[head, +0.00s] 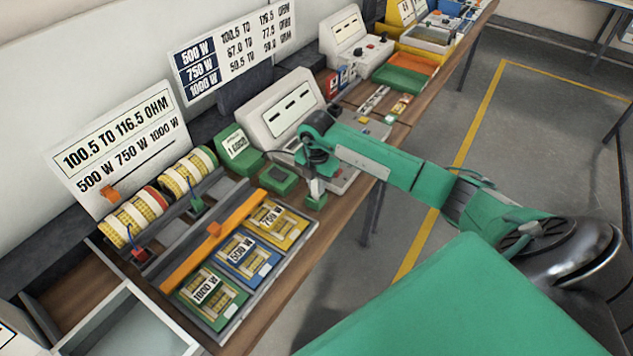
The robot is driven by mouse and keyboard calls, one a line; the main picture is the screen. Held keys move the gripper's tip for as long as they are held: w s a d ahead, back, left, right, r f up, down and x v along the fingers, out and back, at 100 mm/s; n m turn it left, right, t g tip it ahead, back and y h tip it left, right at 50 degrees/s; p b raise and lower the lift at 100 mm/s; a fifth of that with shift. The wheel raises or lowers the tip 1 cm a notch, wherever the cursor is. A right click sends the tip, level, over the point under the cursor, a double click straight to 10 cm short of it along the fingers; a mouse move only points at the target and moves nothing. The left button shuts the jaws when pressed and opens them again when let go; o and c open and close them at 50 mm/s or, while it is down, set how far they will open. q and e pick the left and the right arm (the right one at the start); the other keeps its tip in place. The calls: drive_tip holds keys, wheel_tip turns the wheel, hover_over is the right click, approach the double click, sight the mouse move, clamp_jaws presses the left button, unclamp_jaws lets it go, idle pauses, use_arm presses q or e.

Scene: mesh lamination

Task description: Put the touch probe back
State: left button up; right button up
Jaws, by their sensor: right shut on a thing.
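My right arm reaches in from the right, and its gripper (314,188) points down just in front of the white console with a blank dashed display (283,112). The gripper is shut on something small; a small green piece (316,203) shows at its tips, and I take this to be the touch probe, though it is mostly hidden. A dark green block with a dark top (278,180) sits on the bench just left of the gripper, apart from it. I cannot tell if it is the probe's holder. My left gripper is not in view.
A green box with a label (238,150) stands beside the console. The bench's front edge runs below the gripper.

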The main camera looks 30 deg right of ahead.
drive_tip(key=o, duration=0.9)
wheel_tip(320, 180, up, 13)
drive_tip(key=b, duration=0.3)
drive_tip(key=shift+f+b, duration=0.15)
drive_tip(key=shift+b, duration=0.15)
drive_tip(key=shift+r, duration=0.55)
